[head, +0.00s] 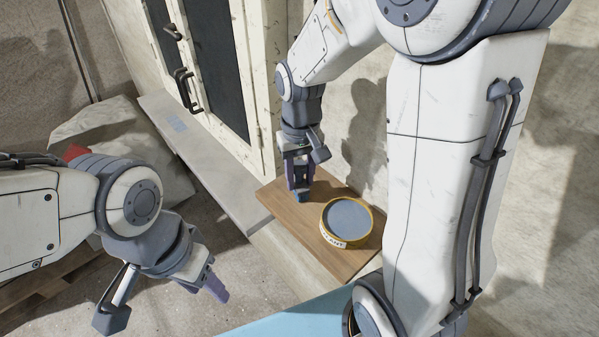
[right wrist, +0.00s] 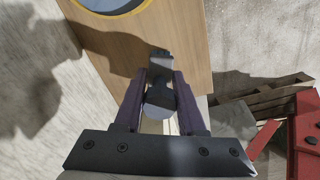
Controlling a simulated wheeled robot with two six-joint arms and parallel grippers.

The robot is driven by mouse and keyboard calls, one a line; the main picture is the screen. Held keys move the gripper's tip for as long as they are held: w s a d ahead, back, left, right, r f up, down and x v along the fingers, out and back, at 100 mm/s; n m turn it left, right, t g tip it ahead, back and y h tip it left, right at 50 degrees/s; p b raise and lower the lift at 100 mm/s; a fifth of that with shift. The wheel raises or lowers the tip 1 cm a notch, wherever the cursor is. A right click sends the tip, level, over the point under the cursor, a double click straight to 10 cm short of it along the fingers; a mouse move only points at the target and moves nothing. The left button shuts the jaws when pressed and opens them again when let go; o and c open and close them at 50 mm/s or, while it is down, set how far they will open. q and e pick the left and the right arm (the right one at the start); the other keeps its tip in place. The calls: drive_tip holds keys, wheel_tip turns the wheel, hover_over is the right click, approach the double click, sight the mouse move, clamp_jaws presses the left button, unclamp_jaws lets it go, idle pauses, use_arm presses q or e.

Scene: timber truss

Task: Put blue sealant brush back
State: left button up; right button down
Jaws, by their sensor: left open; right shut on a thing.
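My right gripper (head: 299,176) points down over a wooden board and is shut on the blue sealant brush. In the right wrist view the brush (right wrist: 160,98) sits between the two fingers, dark and partly in shadow. I cannot tell whether it touches the board. My left gripper (head: 207,281) is open and empty at the lower left, away from the board.
A round yellow-rimmed tin (head: 347,222) with a grey-blue top stands on the wooden board (head: 280,201), right of the brush. A white cabinet (head: 250,70) stands behind. A light blue surface (head: 300,318) lies in front. Pallet wood and a red object (right wrist: 306,135) show in the right wrist view.

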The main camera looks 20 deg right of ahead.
drive_tip(key=shift+f, duration=0.15)
drive_tip(key=shift+c, duration=2.4)
unclamp_jaws()
